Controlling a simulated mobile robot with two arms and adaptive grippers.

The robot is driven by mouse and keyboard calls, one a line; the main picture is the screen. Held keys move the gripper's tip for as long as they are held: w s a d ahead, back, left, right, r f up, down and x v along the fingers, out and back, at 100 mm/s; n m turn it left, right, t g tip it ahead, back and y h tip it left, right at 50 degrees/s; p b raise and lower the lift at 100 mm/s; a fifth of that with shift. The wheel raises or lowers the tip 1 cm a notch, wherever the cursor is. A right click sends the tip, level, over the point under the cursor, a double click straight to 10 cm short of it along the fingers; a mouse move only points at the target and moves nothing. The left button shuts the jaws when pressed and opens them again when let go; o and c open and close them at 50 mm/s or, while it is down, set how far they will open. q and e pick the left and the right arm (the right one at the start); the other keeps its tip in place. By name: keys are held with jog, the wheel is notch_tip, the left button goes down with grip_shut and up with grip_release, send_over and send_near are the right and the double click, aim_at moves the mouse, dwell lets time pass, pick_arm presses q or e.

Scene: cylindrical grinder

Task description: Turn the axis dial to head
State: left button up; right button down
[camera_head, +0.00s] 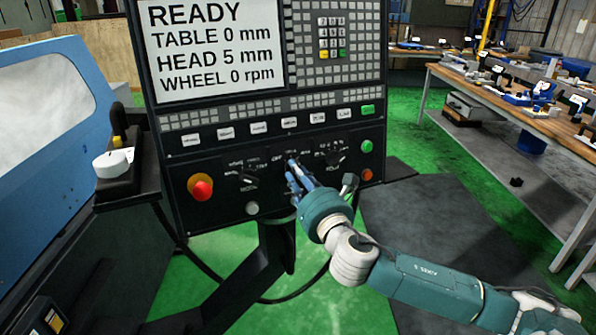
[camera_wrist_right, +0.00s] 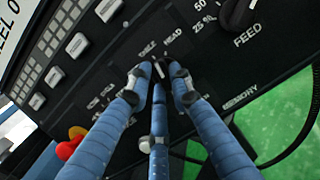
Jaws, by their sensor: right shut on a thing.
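The axis dial (camera_wrist_right: 158,68) is on the black control panel (camera_head: 220,215), mostly hidden by my fingers. In the wrist view the labels TABLE (camera_wrist_right: 147,48) and HEAD (camera_wrist_right: 173,42) are printed just above it. A pale pointer mark shows between the fingertips, but I cannot tell exactly which label it points at. My right gripper (camera_head: 297,172) reaches the panel from the lower right. Its blue fingers are shut on the dial, as the wrist view (camera_wrist_right: 158,78) also shows. My left gripper is not in view.
The screen (camera_head: 213,45) reads READY, TABLE 0 mm, HEAD 5 mm, WHEEL 0 rpm. The FEED dial (camera_wrist_right: 240,15) is right of my fingers. A red button (camera_head: 201,188) is at the panel's lower left. A workbench (camera_head: 500,90) stands at right.

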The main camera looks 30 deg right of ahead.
jog(key=m+g+h+p, duration=0.1)
jog(key=m+p, duration=0.1)
jog(key=m, duration=0.4)
jog(key=shift+r, duration=0.15)
jog(key=shift+m+h+p, duration=0.3)
jog(key=shift+h, duration=0.1)
jog(key=c, duration=1.5)
grip_release()
jog(key=shift+c, duration=0.2)
jog(key=v, duration=1.2)
